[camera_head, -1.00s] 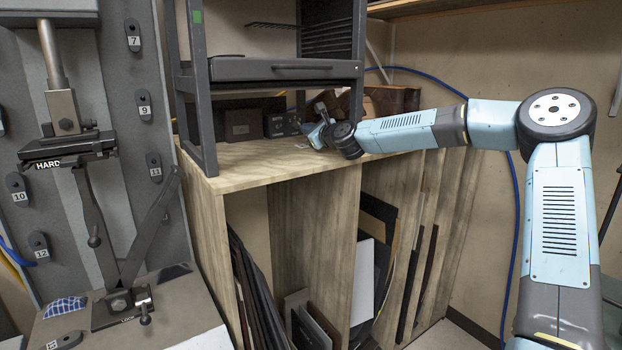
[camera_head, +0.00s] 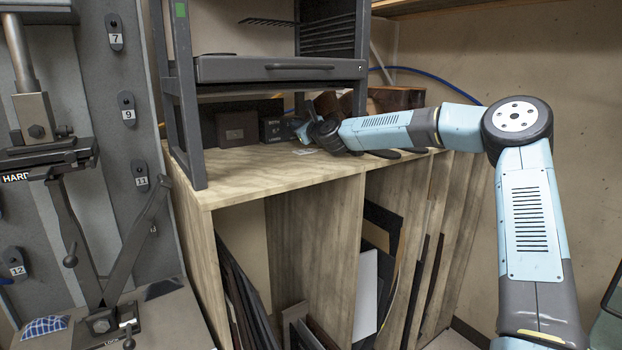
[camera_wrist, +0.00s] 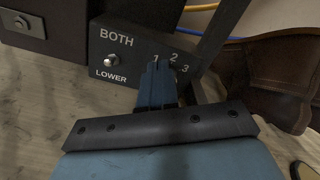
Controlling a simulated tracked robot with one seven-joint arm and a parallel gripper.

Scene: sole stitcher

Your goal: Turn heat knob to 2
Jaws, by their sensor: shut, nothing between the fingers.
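The dark control box (camera_wrist: 128,58) shows in the wrist view with the words BOTH and LOWER beside a small metal toggle (camera_wrist: 112,60). To the right are the heat numbers 1, 2 and 3 (camera_wrist: 173,62). In the head view the box (camera_head: 274,129) stands on the wooden bench top under the dark frame. My gripper (camera_wrist: 157,72) is shut, with its blue fingers in front of the box's face just below the numbers. The heat knob and its pointer are hidden behind the fingers; I cannot tell whether they touch it. My gripper also shows in the head view (camera_head: 303,127).
A brown leather item (camera_wrist: 270,70) lies close right of the box. Another dark box (camera_wrist: 45,20) stands to its left. A dark frame leg (camera_head: 184,120) rises from the bench (camera_head: 260,176). Dark sheets stand in the slots below.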

